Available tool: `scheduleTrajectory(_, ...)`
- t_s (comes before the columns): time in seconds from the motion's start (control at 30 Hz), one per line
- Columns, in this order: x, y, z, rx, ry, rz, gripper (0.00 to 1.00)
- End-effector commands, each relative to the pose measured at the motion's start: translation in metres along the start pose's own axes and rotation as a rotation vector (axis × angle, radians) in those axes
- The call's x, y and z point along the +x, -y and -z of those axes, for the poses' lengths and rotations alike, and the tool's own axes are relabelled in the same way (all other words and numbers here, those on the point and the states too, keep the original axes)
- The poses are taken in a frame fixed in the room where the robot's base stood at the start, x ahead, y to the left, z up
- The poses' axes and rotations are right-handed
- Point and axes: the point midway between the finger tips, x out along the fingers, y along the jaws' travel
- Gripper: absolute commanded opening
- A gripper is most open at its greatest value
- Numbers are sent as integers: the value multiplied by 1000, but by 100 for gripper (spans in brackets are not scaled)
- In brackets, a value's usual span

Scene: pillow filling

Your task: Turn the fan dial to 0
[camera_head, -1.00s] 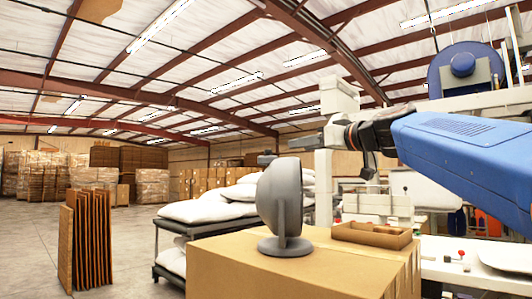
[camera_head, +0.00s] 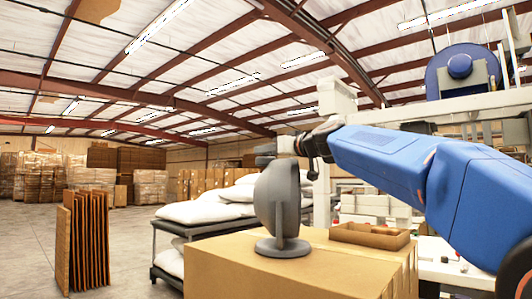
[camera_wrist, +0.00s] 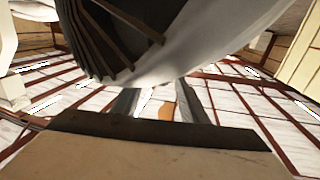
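A grey fan (camera_head: 280,205) stands upright on a cardboard box (camera_head: 290,265), its round head seen nearly edge-on. I cannot make out its dial in either view. My gripper (camera_head: 262,155) is just above the fan head in the head view, pointing left. Whether it touches the fan cannot be told. In the wrist view my gripper (camera_wrist: 157,103) shows two grey fingers apart, with roof visible between them and nothing held. A large rounded grey shape fills the top of that view beyond the fingers. It looks like the fan (camera_wrist: 195,45), with dark and brown stripes on its left part.
A shallow cardboard tray (camera_head: 370,236) sits on the box right of the fan. White pillows (camera_head: 210,212) lie on a dark rack (camera_head: 165,240) behind at left. Upright cardboard sheets (camera_head: 87,240) stand on the floor farther left. A white table (camera_head: 450,272) is at right.

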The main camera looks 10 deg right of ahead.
Motion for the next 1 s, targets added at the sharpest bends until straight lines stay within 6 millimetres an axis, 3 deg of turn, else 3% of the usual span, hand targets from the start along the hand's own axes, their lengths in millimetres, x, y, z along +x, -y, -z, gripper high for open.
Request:
scheduleTrajectory(0.2,16,1,0,0,0,1,40)
scheduleTrajectory(0.5,17,0,0,0,0,0,40)
scheduleTrajectory(0.7,17,0,0,0,0,0,0)
scheduleTrajectory(1.0,17,-1,0,0,0,21,0)
